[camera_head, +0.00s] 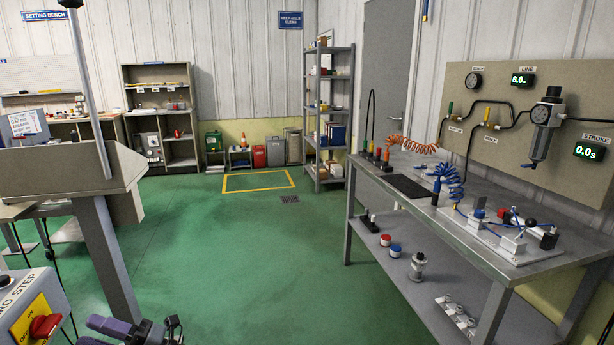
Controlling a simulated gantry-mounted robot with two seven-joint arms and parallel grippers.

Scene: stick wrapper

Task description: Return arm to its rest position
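My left gripper (140,328) shows at the bottom edge, left of the middle. It is dark with purple parts and is cut off by the frame. I cannot tell from this view whether its fingers are open or shut, and I see nothing held in it. It is just right of a grey control box (38,312) with a yellow plate and a red knob. My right arm and gripper are not in view.
A grey machine frame (105,250) stands at the left, close to the gripper. A metal workbench (430,232) with fittings and coiled hoses is at the right. The green floor (250,275) between them is clear. Shelves stand at the back.

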